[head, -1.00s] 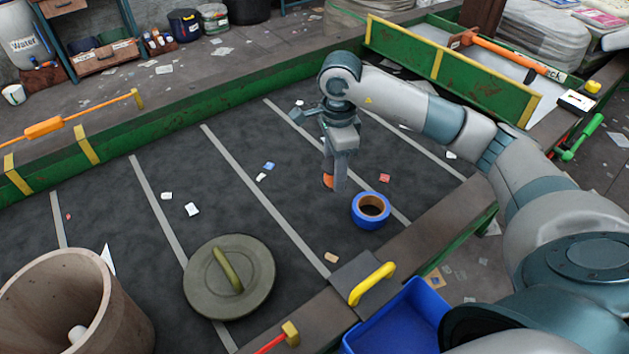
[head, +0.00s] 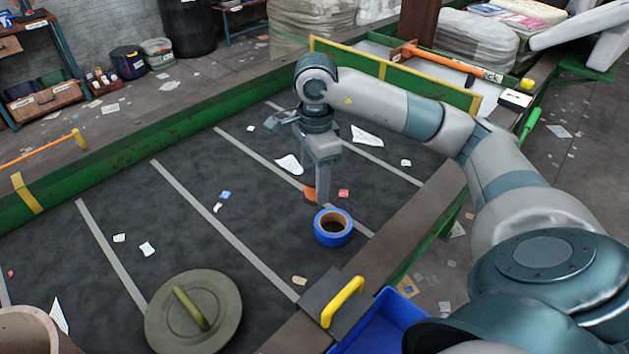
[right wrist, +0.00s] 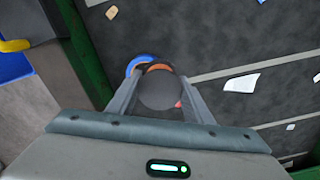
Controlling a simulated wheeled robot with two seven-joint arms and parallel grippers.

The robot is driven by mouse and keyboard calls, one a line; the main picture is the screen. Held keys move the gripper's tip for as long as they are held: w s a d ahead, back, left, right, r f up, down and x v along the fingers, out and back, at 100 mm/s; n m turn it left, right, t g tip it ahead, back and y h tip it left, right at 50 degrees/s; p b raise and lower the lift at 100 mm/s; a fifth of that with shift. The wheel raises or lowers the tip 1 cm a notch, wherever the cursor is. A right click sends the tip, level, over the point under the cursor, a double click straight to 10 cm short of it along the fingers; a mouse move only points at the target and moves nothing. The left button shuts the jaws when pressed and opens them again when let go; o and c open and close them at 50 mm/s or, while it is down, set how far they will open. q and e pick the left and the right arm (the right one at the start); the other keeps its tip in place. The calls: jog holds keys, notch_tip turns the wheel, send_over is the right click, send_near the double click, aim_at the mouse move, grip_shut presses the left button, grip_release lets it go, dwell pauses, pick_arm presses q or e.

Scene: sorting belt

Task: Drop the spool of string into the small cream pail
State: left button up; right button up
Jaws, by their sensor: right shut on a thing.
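My right gripper (head: 315,198) is above the dark belt, next to a blue tape roll. It is shut on a small orange thing with a dark round end, which appears to be the spool of string (head: 309,194). In the right wrist view the spool's dark round face (right wrist: 160,92) sits between the two fingers (right wrist: 160,100), with an orange edge behind it. The fingers hide part of it. I cannot pick out a small cream pail with certainty. A large tan tub (head: 28,325) is cut off at the bottom left. My left gripper is out of view.
The blue tape roll (head: 333,227) lies on the belt (head: 200,225) just below the gripper. A round olive lid (head: 225,310) lies front left. A blue bin (head: 385,318) and a yellow handle (head: 343,301) are at the front edge. Green rails (head: 150,125) border the belt.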

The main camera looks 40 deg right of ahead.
jog(key=s+a+f+n, duration=0.1)
jog(key=s+a+n, duration=0.1)
jog(key=a+n, duration=0.6)
jog(key=s+a+f+n, duration=0.1)
jog(key=s+a+n, duration=0.1)
jog(key=a+n, duration=0.6)
jog(key=shift+s+n, duration=0.3)
jog(key=shift+n, duration=2.1)
jog(key=shift+r, duration=0.2)
